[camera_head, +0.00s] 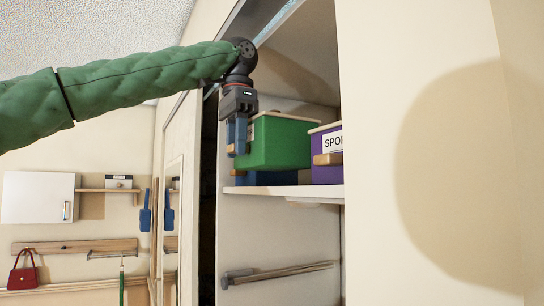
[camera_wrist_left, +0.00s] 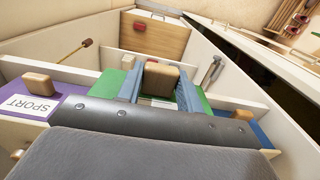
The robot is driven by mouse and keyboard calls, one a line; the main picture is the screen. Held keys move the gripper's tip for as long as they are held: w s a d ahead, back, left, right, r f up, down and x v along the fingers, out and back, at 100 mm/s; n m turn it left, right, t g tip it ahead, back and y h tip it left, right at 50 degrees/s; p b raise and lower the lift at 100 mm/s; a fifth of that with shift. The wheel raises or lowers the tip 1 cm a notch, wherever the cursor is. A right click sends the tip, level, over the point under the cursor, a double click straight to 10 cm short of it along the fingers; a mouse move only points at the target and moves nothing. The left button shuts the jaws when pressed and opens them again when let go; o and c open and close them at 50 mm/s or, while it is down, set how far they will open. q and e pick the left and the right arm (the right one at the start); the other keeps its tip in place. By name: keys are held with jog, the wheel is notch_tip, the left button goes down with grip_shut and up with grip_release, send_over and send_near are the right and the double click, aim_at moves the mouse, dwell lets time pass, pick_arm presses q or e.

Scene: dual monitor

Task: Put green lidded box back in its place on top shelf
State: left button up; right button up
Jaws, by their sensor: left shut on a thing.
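The green lidded box (camera_head: 280,144) has a pale lid rim and a wooden front handle (camera_wrist_left: 161,78). It is at the top shelf (camera_head: 290,190), left of the purple box. My left gripper (camera_head: 237,136) is at its front, its blue fingers on either side of the handle in the left wrist view, shut on it. The green body (camera_wrist_left: 108,86) shows beside the fingers. In the head view the box's underside sits higher than the shelf board, with a blue box (camera_head: 268,178) showing below it. I cannot tell whether it touches the blue box. My right gripper is out of view.
The purple box (camera_head: 327,168) labelled SPORT stands close on the right, with a wooden handle. Cupboard side walls bound the shelf. A rod (camera_head: 280,273) is mounted lower in the cupboard. A wall cabinet (camera_head: 38,198) and a red bag (camera_head: 23,275) are far left.

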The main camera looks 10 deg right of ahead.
pick_arm(q)
jog(key=d, duration=0.2)
jog(key=w+d+p, duration=0.2)
jog(key=d, duration=0.1)
jog(key=shift+w+d+r, duration=0.1)
jog(key=shift+w+d, duration=0.15)
jog(key=shift+d, duration=0.55)
jog(key=shift+w+d+p, duration=0.35)
jog(key=shift+w+p, duration=0.05)
jog(key=shift+p, duration=0.05)
jog(key=shift+w+f+p, duration=0.15)
jog(key=shift+f+p, duration=0.15)
jog(key=shift+f, duration=0.5)
jog(key=shift+s+f+p, duration=0.25)
jog(key=shift+f+p, duration=0.35)
jog(key=shift+p, duration=0.1)
jog(key=shift+f, duration=0.4)
jog(key=shift+w+f, duration=0.1)
jog(key=shift+w, duration=0.05)
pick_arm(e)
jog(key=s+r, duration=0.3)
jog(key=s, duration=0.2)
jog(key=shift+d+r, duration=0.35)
